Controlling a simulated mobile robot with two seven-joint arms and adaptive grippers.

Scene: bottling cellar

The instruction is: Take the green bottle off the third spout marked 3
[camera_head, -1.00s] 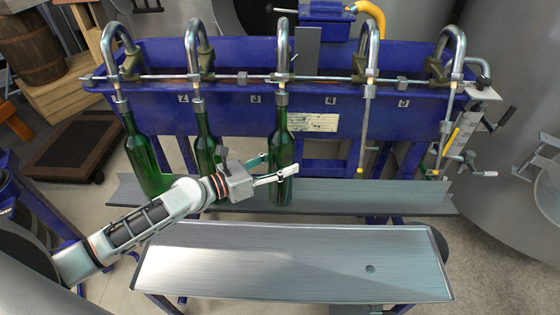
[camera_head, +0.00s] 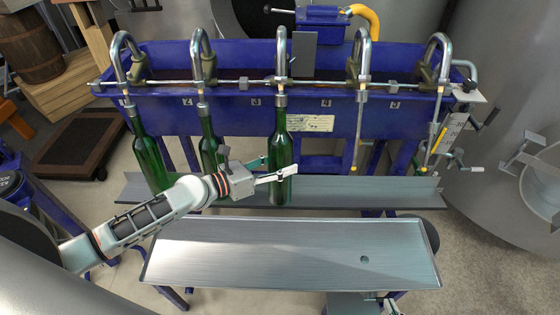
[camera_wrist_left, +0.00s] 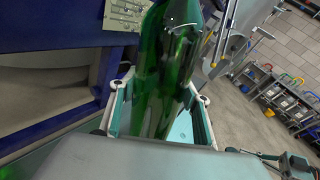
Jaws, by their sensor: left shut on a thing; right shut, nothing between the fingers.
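The green bottle (camera_head: 279,137) hangs upright at the third spout (camera_head: 281,55), by the plate marked 3. Its mouth is at the spout's lower end; I cannot tell how far the spout reaches inside. My left gripper (camera_head: 279,170) is shut on the lower part of this bottle, with one finger on each side. In the left wrist view the bottle (camera_wrist_left: 165,70) fills the space between the fingers (camera_wrist_left: 160,95). My right gripper (camera_head: 388,304) is shut and empty at the bottom edge, partly cut off, in front of the tray.
Two more green bottles hang at the first (camera_head: 147,150) and second (camera_head: 208,140) spouts, the second close behind my left arm. The two right spouts are empty. A grey shelf (camera_head: 350,194) runs below the spouts. The metal tray (camera_head: 300,255) in front is bare.

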